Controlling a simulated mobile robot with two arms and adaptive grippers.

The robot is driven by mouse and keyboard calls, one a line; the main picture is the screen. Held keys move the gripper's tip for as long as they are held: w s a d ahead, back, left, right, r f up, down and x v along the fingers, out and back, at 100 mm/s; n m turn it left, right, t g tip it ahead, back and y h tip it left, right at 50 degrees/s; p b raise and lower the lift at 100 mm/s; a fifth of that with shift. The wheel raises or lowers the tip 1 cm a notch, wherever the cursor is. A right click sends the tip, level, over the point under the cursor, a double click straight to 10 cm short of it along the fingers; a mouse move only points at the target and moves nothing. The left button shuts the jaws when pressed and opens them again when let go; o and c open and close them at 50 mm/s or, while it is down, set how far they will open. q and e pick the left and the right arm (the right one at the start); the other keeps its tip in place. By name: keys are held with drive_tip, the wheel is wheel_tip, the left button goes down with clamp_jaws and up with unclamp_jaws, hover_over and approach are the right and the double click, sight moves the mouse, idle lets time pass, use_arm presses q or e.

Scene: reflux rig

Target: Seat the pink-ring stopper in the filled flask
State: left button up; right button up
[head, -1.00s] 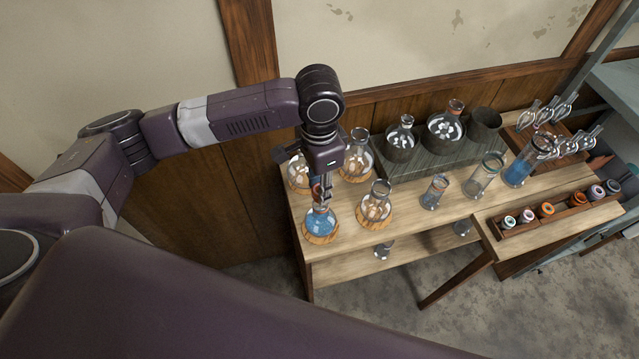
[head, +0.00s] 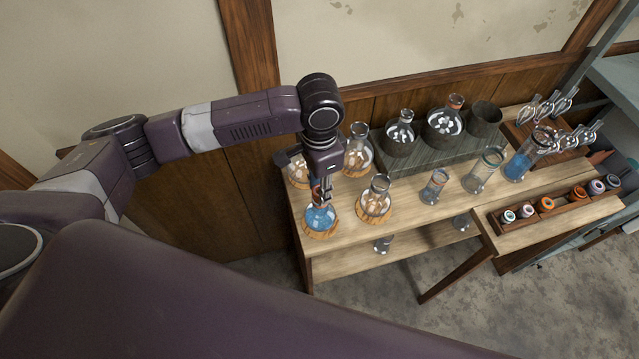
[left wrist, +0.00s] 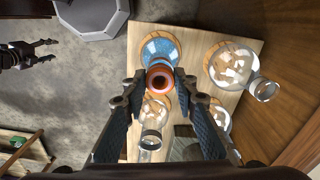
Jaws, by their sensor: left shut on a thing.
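The filled flask (head: 320,218) holds blue liquid and stands upright on a round wooden mat at the left end of the table. It also shows beyond the fingers in the left wrist view (left wrist: 160,46). My left gripper (head: 321,190) points down directly over the flask's neck. In the left wrist view its fingers (left wrist: 158,88) are shut on a stopper (left wrist: 160,78) with a reddish-orange-looking ring and a dark centre. The stopper lines up with the neck; I cannot tell whether it is inside it. My right gripper (left wrist: 44,51) appears open and empty, off the table.
Clear flasks with pale contents stand close by on mats, one to the right (head: 376,197) and one behind (head: 358,152). A beaker (head: 434,187) and cylinders stand further right. A rack (head: 560,209) of coloured-ring pieces lies at the right front.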

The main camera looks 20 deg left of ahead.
use_arm(q)
drive_tip(key=shift+f, duration=0.2)
drive_tip(key=o, duration=1.1)
drive_tip(key=shift+c, duration=0.2)
wheel_tip(320, 180, up, 12)
